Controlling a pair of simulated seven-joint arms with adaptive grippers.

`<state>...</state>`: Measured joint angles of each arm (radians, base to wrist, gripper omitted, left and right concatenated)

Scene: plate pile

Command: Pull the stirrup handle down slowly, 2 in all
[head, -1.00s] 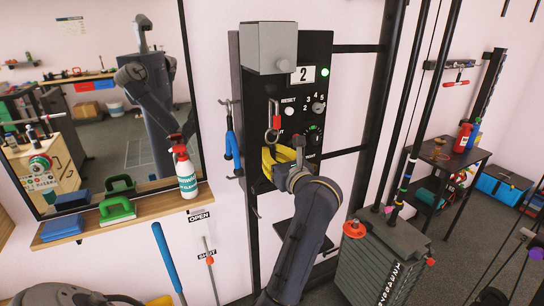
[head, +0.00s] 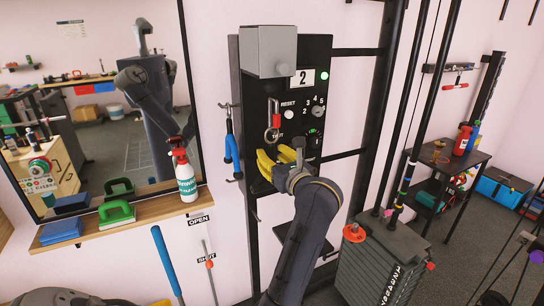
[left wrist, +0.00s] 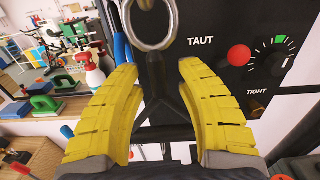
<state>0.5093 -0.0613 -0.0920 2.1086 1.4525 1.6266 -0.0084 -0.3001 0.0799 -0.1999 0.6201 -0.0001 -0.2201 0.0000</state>
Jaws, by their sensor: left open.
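The stirrup handle (left wrist: 176,106) shows in the left wrist view as a dark forked piece below a metal ring (left wrist: 151,31), between my yellow fingers. In the head view my gripper hides most of it below the ring (head: 272,135). My left gripper (head: 278,163) is open in front of the black panel (head: 257,95). In the left wrist view its two fingers (left wrist: 158,95) stand apart on either side of the handle; I see no grip on it. The counter (head: 303,77) reads 2. My right gripper is not in view.
The panel carries a lit green lamp (head: 324,74), a white reset button (head: 289,115) and dials. Blue-handled pliers (head: 231,150) hang at its left. A shelf (head: 150,211) with a spray bottle (head: 186,178) is left. A weight stack (head: 375,265) stands at right.

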